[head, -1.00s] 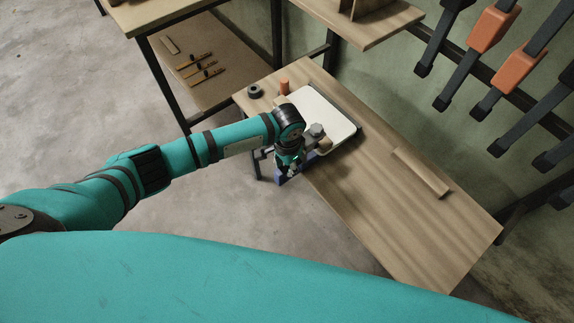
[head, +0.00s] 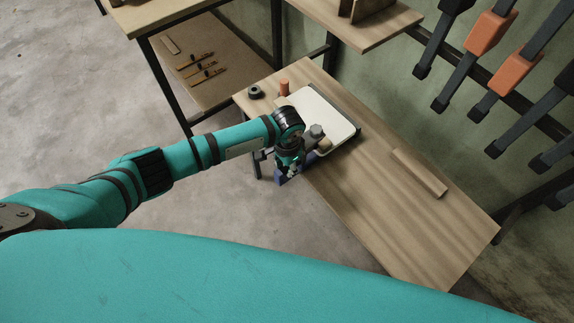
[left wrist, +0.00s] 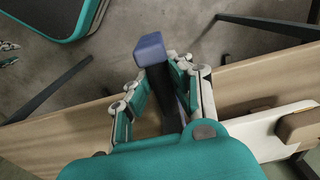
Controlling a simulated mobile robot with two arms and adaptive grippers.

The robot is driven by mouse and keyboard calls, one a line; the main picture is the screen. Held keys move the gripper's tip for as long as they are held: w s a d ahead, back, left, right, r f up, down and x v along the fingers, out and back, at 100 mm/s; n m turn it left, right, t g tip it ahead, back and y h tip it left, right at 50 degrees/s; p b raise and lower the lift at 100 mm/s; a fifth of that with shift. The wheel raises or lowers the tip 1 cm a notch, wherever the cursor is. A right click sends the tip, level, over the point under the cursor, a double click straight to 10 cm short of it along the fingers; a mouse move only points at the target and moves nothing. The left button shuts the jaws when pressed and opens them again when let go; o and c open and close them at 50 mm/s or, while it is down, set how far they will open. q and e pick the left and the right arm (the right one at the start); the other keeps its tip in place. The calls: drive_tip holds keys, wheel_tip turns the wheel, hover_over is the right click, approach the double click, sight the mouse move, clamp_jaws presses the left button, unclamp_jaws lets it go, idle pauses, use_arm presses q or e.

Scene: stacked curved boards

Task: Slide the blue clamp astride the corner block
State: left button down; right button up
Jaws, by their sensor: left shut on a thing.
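My left gripper (head: 288,171) is shut on the blue clamp (head: 279,175) at the near left edge of the bench, beside the white curved board (head: 318,115). In the left wrist view the gripper's fingers (left wrist: 162,88) close around the clamp's dark bar, and its blue end (left wrist: 150,49) sticks out past them over the floor. A tan corner block (head: 325,144) sits at the board's near corner, partly hidden by my wrist. A tan block also shows at the right in the left wrist view (left wrist: 299,124), apart from the clamp's visible end.
An orange cylinder (head: 284,86) and a dark ring (head: 254,91) stand at the bench's far end. A wooden strip (head: 420,172) lies on the right, with bare bench (head: 375,215) around it. Orange and black clamps (head: 492,26) hang on the wall.

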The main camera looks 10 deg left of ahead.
use_arm(q)
drive_tip(key=shift+w+d, duration=0.2)
drive_tip(key=shift+w, duration=0.05)
drive_tip(key=shift+w+d+b, duration=0.3)
drive_tip(key=shift+w+d, duration=0.05)
drive_tip(key=shift+w, duration=0.15)
drive_tip(key=shift+w+d, duration=0.1)
idle(1.4)
drive_tip(key=shift+w+d, duration=0.4)
drive_tip(key=shift+w, duration=0.05)
drive_tip(key=shift+w+d, duration=0.1)
drive_tip(key=shift+w, duration=0.05)
drive_tip(key=c, duration=1.1)
unclamp_jaws()
drive_tip(key=shift+c, duration=0.2)
